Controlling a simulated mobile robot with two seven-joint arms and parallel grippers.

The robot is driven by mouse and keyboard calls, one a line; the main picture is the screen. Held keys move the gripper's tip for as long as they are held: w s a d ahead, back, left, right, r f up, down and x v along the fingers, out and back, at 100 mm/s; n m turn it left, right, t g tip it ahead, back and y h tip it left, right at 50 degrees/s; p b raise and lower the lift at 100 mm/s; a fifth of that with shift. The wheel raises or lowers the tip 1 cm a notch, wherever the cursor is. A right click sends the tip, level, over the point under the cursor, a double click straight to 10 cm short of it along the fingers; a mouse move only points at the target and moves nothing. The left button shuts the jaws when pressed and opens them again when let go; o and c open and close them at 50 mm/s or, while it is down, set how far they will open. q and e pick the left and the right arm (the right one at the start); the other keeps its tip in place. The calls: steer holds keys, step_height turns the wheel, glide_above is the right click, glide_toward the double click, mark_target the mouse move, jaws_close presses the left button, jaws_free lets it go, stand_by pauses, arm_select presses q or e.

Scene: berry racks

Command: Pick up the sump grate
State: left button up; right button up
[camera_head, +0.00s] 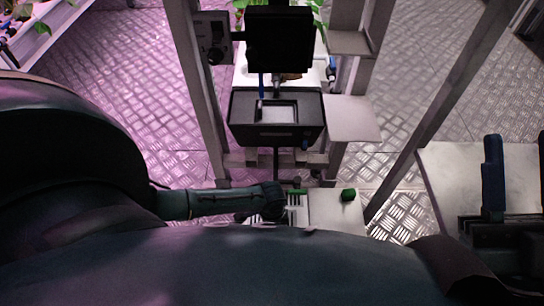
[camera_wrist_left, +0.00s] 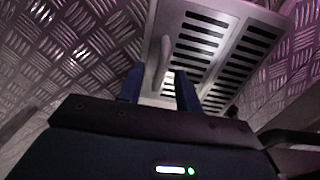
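The sump grate (camera_wrist_left: 218,48) is a pale metal panel with rows of dark slots in the left wrist view. A pale upright bar (camera_wrist_left: 161,62), like a handle, stands at its near left side. My left gripper (camera_wrist_left: 160,88) is open, its two dark blue fingers apart and pointing at the grate, with the bar appearing between or just beyond them. Contact cannot be told. In the head view, a small slotted part of the grate (camera_head: 296,210) shows beside my left gripper (camera_head: 268,200); my arm hides the rest. My right gripper (camera_head: 517,175) is open and empty at the right.
A metal frame stands ahead, holding a black box with a tray-like top (camera_head: 277,115) and a black screen (camera_head: 279,40). A small green block (camera_head: 348,195) sits on a pale surface right of the grate. A pale table (camera_head: 450,165) is at the right. Patterned metal floor surrounds these.

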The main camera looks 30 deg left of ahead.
arm_select(q)
steer(key=shift+f, duration=0.65)
steer(key=shift+r, duration=0.1)
steer(key=shift+c, duration=0.3)
jaws_close()
